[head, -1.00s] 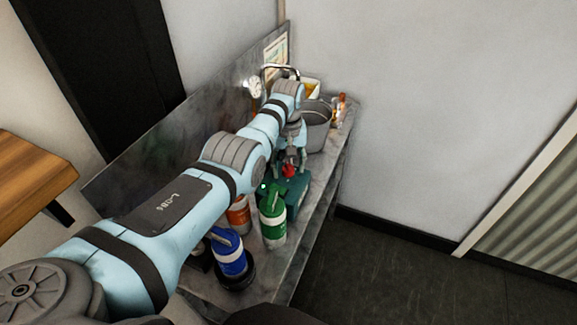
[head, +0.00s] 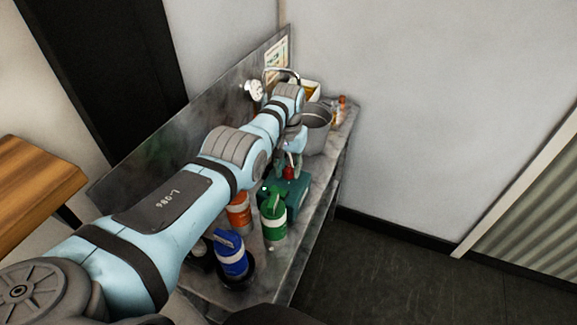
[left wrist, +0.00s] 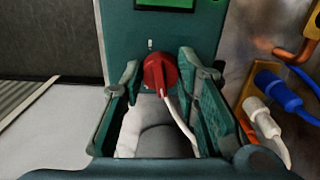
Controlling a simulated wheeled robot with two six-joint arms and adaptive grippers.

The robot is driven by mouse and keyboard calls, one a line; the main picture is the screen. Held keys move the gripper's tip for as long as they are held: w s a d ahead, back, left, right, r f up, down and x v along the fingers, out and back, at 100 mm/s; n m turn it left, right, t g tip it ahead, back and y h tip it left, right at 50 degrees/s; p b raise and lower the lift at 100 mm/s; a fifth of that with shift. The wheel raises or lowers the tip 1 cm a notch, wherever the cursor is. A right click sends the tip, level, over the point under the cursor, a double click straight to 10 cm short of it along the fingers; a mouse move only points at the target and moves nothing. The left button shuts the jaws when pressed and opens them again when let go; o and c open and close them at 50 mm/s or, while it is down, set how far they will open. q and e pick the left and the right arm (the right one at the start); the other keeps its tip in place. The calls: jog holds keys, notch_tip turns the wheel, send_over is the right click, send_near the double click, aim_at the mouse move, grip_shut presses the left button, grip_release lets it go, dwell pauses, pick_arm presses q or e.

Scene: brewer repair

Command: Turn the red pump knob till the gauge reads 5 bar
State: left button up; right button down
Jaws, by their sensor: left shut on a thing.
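The red knob (left wrist: 160,72) is on the face of a dark green box, the pump (left wrist: 117,40), in the left wrist view. A small white mark is above it. My left gripper (left wrist: 157,77) has its fingers on either side of the knob and is shut on it. In the head view the knob (head: 288,173) shows as a small red spot under my left wrist, and the pump (head: 297,190) is on the bench. A bright green display (left wrist: 165,4) is cut off at the top edge; no reading shows. My right gripper is out of view.
On the metal bench stand green (head: 273,215), blue (head: 230,253) and orange (head: 238,213) bottles near the pump. A white dial (head: 254,90) is by the backsplash, too small to read. The floor at right is clear.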

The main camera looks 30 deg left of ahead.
aim_at(289, 167)
pick_arm(q)
jog(key=o, duration=1.2)
jog(key=shift+w, duration=0.1)
jog(key=shift+c, duration=0.2)
notch_tip(289, 167, up, 12)
jog(key=shift+f, duration=0.1)
